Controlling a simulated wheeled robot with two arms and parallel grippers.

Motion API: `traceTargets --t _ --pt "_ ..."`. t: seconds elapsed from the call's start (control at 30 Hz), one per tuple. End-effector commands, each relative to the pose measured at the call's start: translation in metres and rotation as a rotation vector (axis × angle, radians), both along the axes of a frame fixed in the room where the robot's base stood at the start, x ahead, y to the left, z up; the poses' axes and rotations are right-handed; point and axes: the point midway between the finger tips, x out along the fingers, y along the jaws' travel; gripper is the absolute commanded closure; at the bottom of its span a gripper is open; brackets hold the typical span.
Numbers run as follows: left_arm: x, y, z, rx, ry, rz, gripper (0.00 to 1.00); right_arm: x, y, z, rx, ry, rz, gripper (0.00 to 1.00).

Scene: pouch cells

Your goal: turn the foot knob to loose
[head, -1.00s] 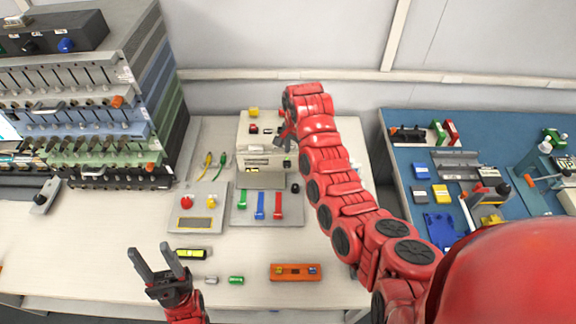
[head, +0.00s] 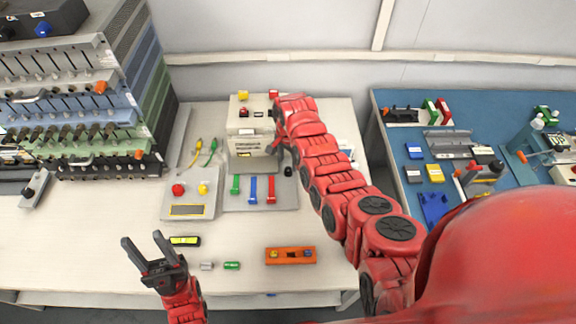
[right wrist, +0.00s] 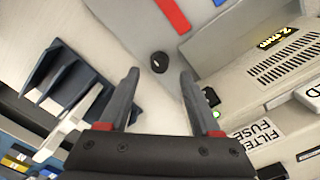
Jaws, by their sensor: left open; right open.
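The foot knob is a small black knob (head: 288,171) at the right back corner of the grey base plate (head: 240,203), beside the cream machine (head: 242,152). In the right wrist view the round black knob (right wrist: 159,62) shows on the pale plate, ahead of and between my open fingertips, apart from them. Its setting cannot be read. My right gripper (head: 277,146) is open, close to the machine's right side and partly hidden by its own arm; it also shows in the right wrist view (right wrist: 158,82). My left gripper (head: 144,248) is open and empty over the front left of the bench.
Green, blue and red levers (head: 253,188) stand on the plate, left of the knob. A panel (head: 189,210) with red and yellow buttons lies further left. An orange block (head: 290,255) lies in front. A blue-topped bench (head: 395,100) stands right, across a gap.

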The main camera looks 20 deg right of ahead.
Motion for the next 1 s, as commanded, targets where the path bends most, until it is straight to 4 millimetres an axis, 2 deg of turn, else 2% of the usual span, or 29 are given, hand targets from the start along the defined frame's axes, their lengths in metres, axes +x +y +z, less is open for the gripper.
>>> traceTargets --t 0.1,0.33,0.53,0.83,0.87,1.0 --pt "0.0 0.0 0.004 0.0 0.0 0.0 0.5 -0.003 0.0 -0.014 0.002 0.005 0.0 0.35" --pt "0.0 0.0 -0.005 0.0 0.0 0.0 0.5 -0.001 0.0 -0.035 -0.001 0.005 0.003 0.35" --pt "0.0 0.0 -0.006 0.0 0.0 0.0 0.5 -0.002 0.0 -0.043 0.001 0.003 -0.001 0.35" --pt "0.0 0.0 -0.006 0.0 0.0 0.0 0.5 -0.002 0.0 -0.043 0.001 0.002 -0.001 0.35" --pt "0.0 0.0 -0.006 0.0 0.0 0.0 0.5 -0.002 0.0 -0.043 0.001 0.002 -0.001 0.39" --pt "0.0 0.0 -0.006 0.0 0.0 0.0 0.5 -0.001 0.0 -0.043 0.001 0.002 -0.001 0.64"
